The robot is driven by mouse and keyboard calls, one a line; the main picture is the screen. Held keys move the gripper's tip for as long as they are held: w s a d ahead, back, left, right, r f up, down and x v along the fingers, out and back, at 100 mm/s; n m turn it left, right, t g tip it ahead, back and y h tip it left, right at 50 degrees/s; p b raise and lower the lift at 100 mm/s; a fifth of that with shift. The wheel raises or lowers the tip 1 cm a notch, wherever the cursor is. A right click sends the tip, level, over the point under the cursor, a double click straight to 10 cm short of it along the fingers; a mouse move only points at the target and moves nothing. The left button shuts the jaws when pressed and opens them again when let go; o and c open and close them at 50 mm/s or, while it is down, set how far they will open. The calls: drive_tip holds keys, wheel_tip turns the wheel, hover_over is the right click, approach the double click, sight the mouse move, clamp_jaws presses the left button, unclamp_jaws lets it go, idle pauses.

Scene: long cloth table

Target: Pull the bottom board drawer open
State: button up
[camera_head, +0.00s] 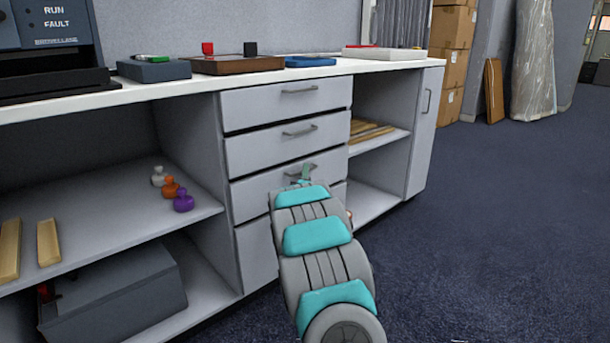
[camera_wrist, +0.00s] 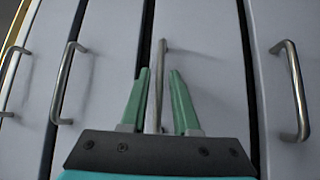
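A stack of grey drawers stands in the middle of the cabinet in the head view, all seemingly shut. The bottom drawer (camera_head: 257,248) is partly hidden by my arm, and its handle is hidden there. In the wrist view, turned sideways, the rightmost handle (camera_wrist: 297,90) appears to be the bottom drawer's. My gripper (camera_head: 305,172) is at the third drawer from the top. In the wrist view its green fingers (camera_wrist: 161,75) are apart, with that third drawer's metal handle (camera_wrist: 162,60) showing between them. I cannot tell whether they touch it.
Upper drawer handles (camera_head: 299,90) stick out above. Open shelves flank the drawers; the left holds small coloured bottles (camera_head: 171,188), the right holds wooden boards (camera_head: 370,131). Trays and small items lie on the white countertop (camera_head: 205,84). The carpet (camera_head: 490,220) to the right is clear.

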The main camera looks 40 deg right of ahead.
clamp_jaws()
idle(1.1)
